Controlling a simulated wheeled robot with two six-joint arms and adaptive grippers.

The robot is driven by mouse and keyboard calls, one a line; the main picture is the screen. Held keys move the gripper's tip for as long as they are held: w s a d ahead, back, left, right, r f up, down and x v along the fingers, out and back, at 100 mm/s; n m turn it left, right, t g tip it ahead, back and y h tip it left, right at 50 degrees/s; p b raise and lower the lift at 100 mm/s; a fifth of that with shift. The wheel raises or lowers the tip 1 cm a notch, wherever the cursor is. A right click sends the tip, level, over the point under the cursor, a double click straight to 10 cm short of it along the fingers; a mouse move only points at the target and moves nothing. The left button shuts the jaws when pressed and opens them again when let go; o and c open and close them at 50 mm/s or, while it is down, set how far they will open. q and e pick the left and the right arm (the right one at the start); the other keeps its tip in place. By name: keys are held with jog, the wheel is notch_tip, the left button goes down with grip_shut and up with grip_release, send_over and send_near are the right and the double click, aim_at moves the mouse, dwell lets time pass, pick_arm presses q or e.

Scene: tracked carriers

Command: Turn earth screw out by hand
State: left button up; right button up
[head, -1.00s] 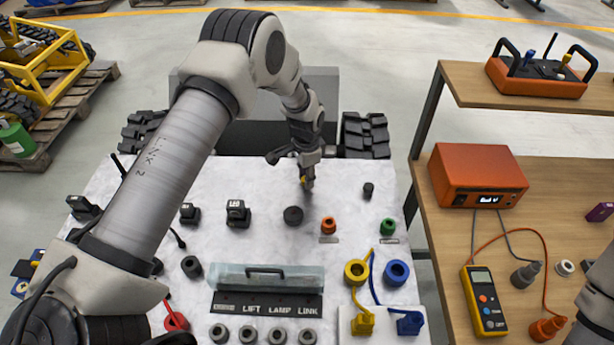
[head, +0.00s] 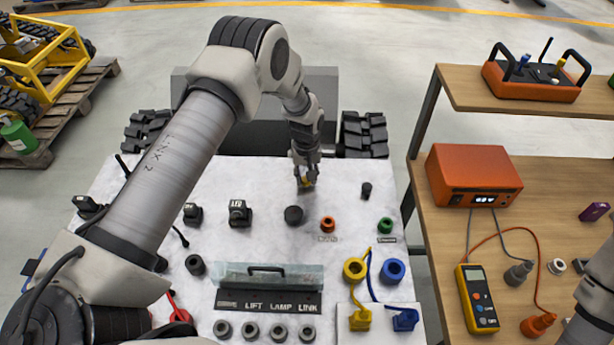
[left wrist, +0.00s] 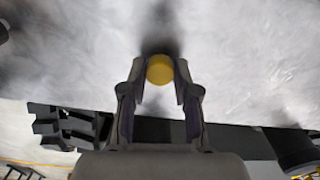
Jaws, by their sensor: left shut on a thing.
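My left gripper (head: 306,180) is over the back part of the white panel (head: 265,185), pointing down. It is shut on a small yellow round-headed piece, which I take to be the earth screw (head: 306,182). In the left wrist view the yellow head (left wrist: 160,69) sits between the two fingertips (left wrist: 160,78), with a finger on each side. Whether the screw is still seated in the panel is hidden by the fingers. My right gripper is not in view; only part of my right arm shows at the right edge of the head view.
A black knob (head: 293,215) and an orange ring (head: 327,224) stand just in front of the gripper. A small black post (head: 366,190) and a green ring (head: 385,225) are to the right. A clear cover (head: 268,276) lies nearer. A wooden bench (head: 500,235) stands at right.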

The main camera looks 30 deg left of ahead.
pick_arm(q)
jog(key=shift+s+f, duration=0.1)
jog(key=n+p, duration=0.1)
jog(key=n, duration=0.4)
jog(key=shift+n, duration=0.4)
jog(key=o, duration=0.7)
jog(key=shift+n, duration=0.5)
jog(key=o, duration=0.3)
jog(key=shift+o, duration=0.2)
notch_tip(320, 180, up, 12)
